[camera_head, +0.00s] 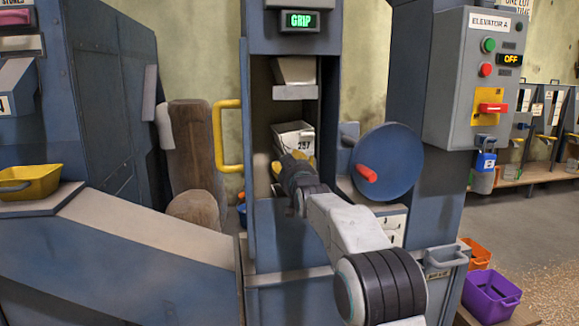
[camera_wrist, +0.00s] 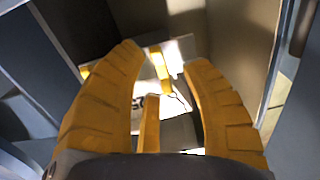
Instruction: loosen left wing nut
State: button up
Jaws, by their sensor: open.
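My gripper (camera_head: 291,163) reaches into the open elevator shaft, in front of and just below a pale bucket (camera_head: 294,135) marked with a number. In the wrist view its yellow fingers (camera_wrist: 163,58) are spread, with nothing held between them. The bucket's pale face (camera_wrist: 180,52) lies beyond the fingertips, with part of its number visible. A small yellow piece (camera_wrist: 84,72) sits at the bucket's left side, outside the left finger, and another (camera_wrist: 157,60) shows between the fingertips. These may be the wing nuts; their shape is not clear. The lower bucket face is hidden by my fingers.
The shaft's side walls are close around my gripper. A yellow handle (camera_head: 219,136) stands left of the opening, and a blue handwheel (camera_head: 397,160) with a red knob stands right. Another bucket (camera_head: 293,70) hangs above. A control box (camera_head: 474,80) reads OFF.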

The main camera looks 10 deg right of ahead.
jog(key=shift+o, duration=0.2)
grip_shut()
dwell(0.3)
